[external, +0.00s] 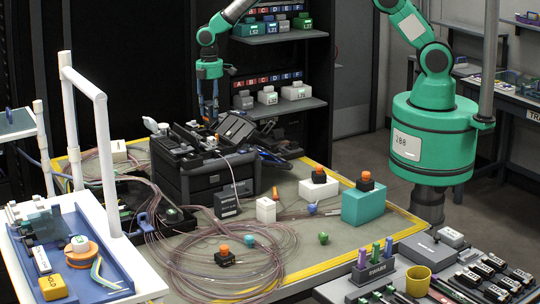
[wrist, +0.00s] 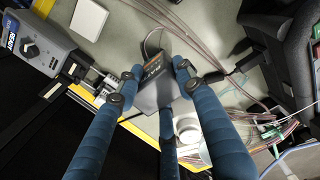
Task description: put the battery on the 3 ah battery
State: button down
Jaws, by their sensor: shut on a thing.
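My gripper (external: 208,116) points down behind the black splicer case in the external view, where the case hides whatever is below its fingertips. In the wrist view my gripper (wrist: 158,82) has its blue fingers closed on both sides of a grey block, which I take to be the battery (wrist: 152,98). A dark box with small light lettering (wrist: 156,66) shows directly against the block; I cannot tell whether they are one body or stacked, and the label is too blurred to read. A black box marked as a battery (external: 227,205) stands in front of the splicer case.
The splicer case (external: 200,178) stands beside my gripper. Coiled fibre cables (external: 235,275) cover much of the mat. Black blocks with orange tops, such as this one (external: 224,257), stand about. In the wrist view a grey box with a knob (wrist: 32,48) and a white box (wrist: 88,18) are nearby.

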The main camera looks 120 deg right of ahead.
aim_at(204, 117)
jog(key=shift+w+d+f, duration=0.1)
jog(key=shift+w+d, duration=0.85)
jog(key=shift+w, duration=0.1)
jog(key=shift+f, duration=1.75)
jog(key=shift+f+b, duration=0.15)
jog(key=shift+b, duration=0.15)
jog(key=c, duration=1.1)
grip_release()
notch_tip(204, 117, up, 12)
jog(key=shift+r+p, duration=0.1)
jog(key=shift+p, duration=0.45)
